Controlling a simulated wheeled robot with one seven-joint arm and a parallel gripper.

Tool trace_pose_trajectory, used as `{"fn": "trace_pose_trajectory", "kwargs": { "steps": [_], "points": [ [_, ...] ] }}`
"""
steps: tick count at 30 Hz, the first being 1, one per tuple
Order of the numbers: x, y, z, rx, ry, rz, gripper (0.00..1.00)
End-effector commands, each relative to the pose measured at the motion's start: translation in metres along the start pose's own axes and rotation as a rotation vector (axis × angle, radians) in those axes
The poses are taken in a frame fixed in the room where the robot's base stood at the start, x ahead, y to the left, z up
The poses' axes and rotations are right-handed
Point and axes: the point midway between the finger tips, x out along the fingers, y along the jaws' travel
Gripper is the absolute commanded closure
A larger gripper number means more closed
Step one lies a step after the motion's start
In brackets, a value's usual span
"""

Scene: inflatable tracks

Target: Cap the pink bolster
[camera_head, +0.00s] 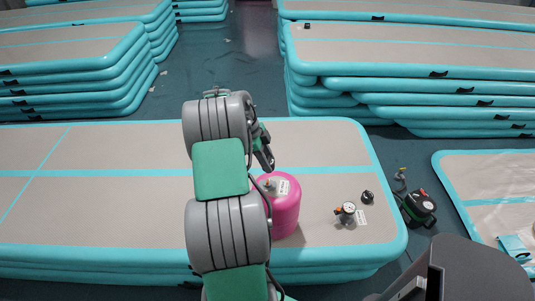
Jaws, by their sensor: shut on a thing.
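The pink bolster (282,212) stands upright on the grey-topped, teal-edged inflatable track, right of my arm. Its top has a white label (284,187) and a small orange-red fitting (268,183) near its left side. My gripper (267,163) is just above and behind the bolster's top, partly hidden by my own arm. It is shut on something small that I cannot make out. A small round black piece (367,197) lies on the track to the right; I cannot tell if it is a cap.
A pressure gauge (346,210) with an orange part sits on the track beside a white label (360,217). A black and red pump (419,207) stands on the floor at right. Stacked tracks (400,80) fill the back.

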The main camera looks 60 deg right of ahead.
Motion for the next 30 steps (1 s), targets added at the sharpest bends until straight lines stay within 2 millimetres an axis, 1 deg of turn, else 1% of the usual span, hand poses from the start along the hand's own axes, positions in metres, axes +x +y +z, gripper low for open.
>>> {"fn": "trace_pose_trajectory", "kwargs": {
  "steps": [12, 17, 24, 27, 30],
  "points": [
    [0.003, 0.000, 0.004, 0.001, 0.004, 0.000, 0.98],
    [0.016, 0.000, 0.009, 0.000, 0.004, 0.001, 0.98],
    [0.042, 0.000, 0.020, -0.002, 0.003, 0.000, 0.98],
    [0.050, 0.000, 0.023, -0.002, 0.003, 0.000, 0.98],
    [0.053, 0.000, 0.025, -0.002, 0.003, 0.000, 0.98]
  ]
}}
